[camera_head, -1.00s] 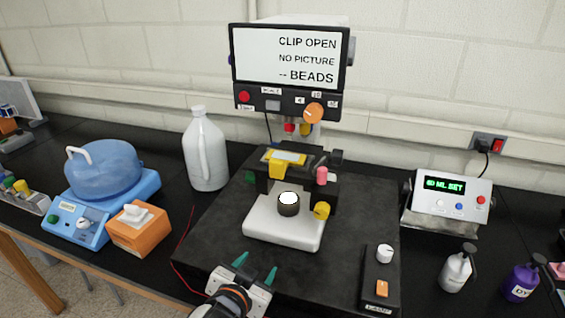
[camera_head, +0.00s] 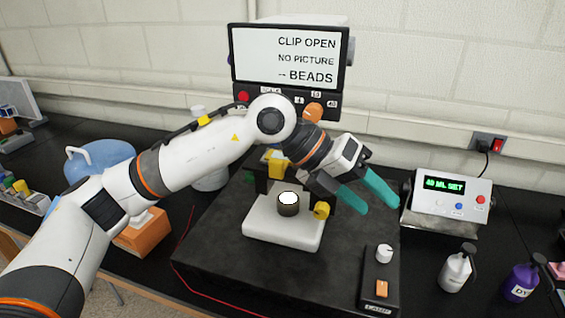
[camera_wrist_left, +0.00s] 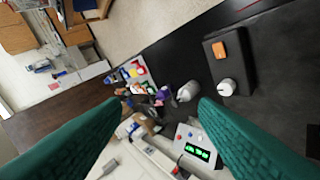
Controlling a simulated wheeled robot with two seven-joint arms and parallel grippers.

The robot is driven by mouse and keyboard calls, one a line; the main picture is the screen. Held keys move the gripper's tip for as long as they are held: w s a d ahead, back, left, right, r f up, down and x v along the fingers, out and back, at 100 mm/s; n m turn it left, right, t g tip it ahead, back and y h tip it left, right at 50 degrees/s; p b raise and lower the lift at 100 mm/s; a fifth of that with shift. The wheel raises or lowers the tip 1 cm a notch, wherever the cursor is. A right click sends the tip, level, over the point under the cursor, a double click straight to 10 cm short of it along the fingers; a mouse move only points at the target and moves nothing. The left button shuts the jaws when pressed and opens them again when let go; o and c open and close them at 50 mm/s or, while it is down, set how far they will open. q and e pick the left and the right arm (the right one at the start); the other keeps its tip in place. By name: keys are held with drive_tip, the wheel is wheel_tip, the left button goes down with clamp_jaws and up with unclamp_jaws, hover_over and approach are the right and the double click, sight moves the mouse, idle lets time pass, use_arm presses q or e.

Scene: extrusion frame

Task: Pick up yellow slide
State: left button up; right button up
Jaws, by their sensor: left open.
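A yellow piece (camera_head: 276,168) shows in the head view on the microscope stage, just behind the dark round part with a white top. My arm hides most of the stage around it, so I cannot tell whether this is the slide or its holder. My left gripper (camera_head: 381,206) has teal fingers, spread and empty. It hangs to the right of the stage, over the right side of the black platform. In the left wrist view its fingers (camera_wrist_left: 159,103) are apart with nothing between them. The yellow piece is not identifiable there. My right gripper is not in view.
The microscope's white base (camera_head: 285,228) stands on the black platform (camera_head: 225,265). A small control box (camera_head: 381,275), a display unit (camera_head: 450,195), a white pump bottle (camera_head: 455,272) and a purple bottle (camera_head: 521,282) stand right. A screen (camera_head: 290,60) reads "CLIP OPEN".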

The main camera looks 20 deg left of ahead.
use_arm(q)
drive_tip(key=w+a+r+n+t+y, duration=0.25)
drive_tip(key=w+a+y, duration=0.3)
drive_tip(key=a, duration=0.45)
drive_tip(key=n+t+y, duration=0.2)
drive_tip(key=y, duration=0.3)
approach(276, 161)
drive_tip(key=shift+g, duration=0.25)
drive_tip(key=p+x, duration=0.2)
drive_tip(key=x, duration=0.1)
drive_tip(key=p+x, duration=0.1)
drive_tip(key=x, duration=0.1)
drive_tip(key=shift+w+a+f, duration=0.15)
drive_tip(key=shift+w+a, duration=0.1)
drive_tip(key=shift+a, duration=0.1)
drive_tip(key=shift+w+d+f+p, duration=0.1)
drive_tip(key=shift+w+f+p, duration=0.05)
drive_tip(key=shift+f+p, duration=0.3)
drive_tip(key=p+x, duration=0.1)
drive_tip(key=x, duration=0.1)
drive_tip(key=p+x, duration=0.1)
drive_tip(key=x, duration=0.1)
drive_tip(key=shift+w+d+p, duration=0.15)
drive_tip(key=shift+d+p, duration=0.1)
drive_tip(key=shift+p, duration=0.05)
drive_tip(key=shift+f, duration=0.2)
drive_tip(key=c, duration=1.1)
drive_tip(key=shift+o, duration=0.2)
